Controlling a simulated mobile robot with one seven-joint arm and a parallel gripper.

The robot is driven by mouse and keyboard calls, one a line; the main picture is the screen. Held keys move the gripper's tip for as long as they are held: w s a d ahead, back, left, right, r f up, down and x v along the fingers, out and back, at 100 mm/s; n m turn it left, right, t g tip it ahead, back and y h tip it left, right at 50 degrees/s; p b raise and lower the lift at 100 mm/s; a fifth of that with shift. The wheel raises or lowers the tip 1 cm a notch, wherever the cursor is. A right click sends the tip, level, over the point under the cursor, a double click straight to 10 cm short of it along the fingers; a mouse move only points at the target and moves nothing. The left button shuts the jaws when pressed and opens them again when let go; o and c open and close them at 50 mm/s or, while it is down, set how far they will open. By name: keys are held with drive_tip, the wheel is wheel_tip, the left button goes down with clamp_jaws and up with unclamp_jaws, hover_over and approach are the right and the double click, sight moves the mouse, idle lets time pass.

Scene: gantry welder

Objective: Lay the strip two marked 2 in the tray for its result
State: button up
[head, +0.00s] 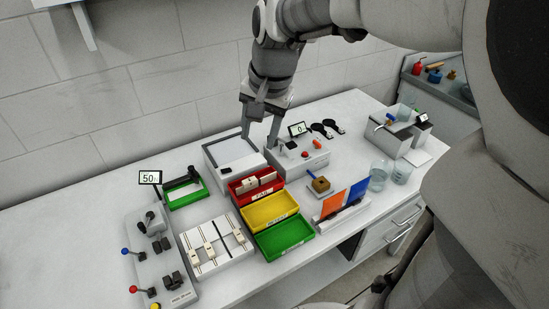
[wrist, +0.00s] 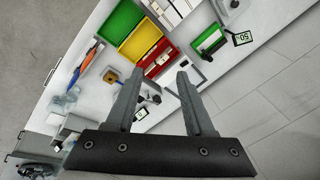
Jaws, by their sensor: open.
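My gripper (head: 258,140) is open and empty, raised over the white flat-topped box at the back of the bench; it also shows in the wrist view (wrist: 157,76). Several pale strips (head: 210,253) lie on the white slotted rack (head: 192,262); their marks are too small to read, so I cannot tell which is strip two. The red tray (head: 238,197) has a label that seems to read FAIL and holds pale pieces. The yellow tray (head: 270,211) and green tray (head: 285,238) look empty; their labels are not legible.
A control box with levers (head: 160,260) stands left of the rack. A small green holder (head: 185,194) stands beside a display reading 50 (head: 149,177). A box with buttons (head: 300,158), orange and blue panels (head: 345,202) and glass beakers (head: 378,176) stand to the right.

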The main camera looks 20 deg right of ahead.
drive_tip(key=s+r+n+t+h, duration=0.1)
drive_tip(key=s+n, duration=0.6)
drive_tip(key=s, duration=0.8)
drive_tip(key=shift+s+r+n+t, duration=0.15)
drive_tip(key=shift+s+n+t, duration=0.15)
drive_tip(key=shift+t, duration=0.6)
